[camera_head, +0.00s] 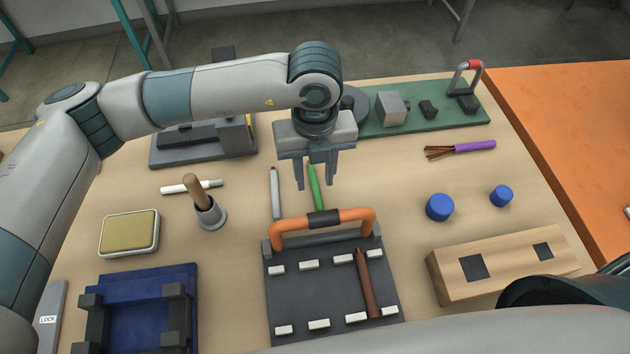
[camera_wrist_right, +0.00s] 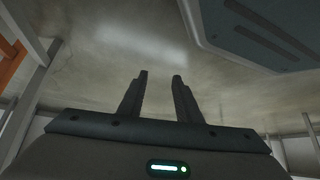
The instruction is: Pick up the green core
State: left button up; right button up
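The green core (camera_head: 315,186) is a thin green rod lying on the wooden table, near the middle in the head view. My left gripper (camera_head: 316,184) is above it, pointing down, with its fingers apart. The fingers partly overlap the core in the picture; I cannot tell how high they are above it. No contact is visible. My right gripper (camera_wrist_right: 160,75) shows in the right wrist view with its two fingers apart and nothing between them. The green core is not in that view.
A grey rod (camera_head: 275,192) lies just left of the core. A dark board with an orange handle (camera_head: 290,226) and a brown core (camera_head: 366,284) is in front. A holder with a wooden-handled tool (camera_head: 210,213) stands left. Blue caps (camera_head: 440,207) and a wooden block (camera_head: 505,266) are right.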

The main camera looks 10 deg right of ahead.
pick_arm(q)
jog(key=shift+f, duration=0.85)
grip_shut()
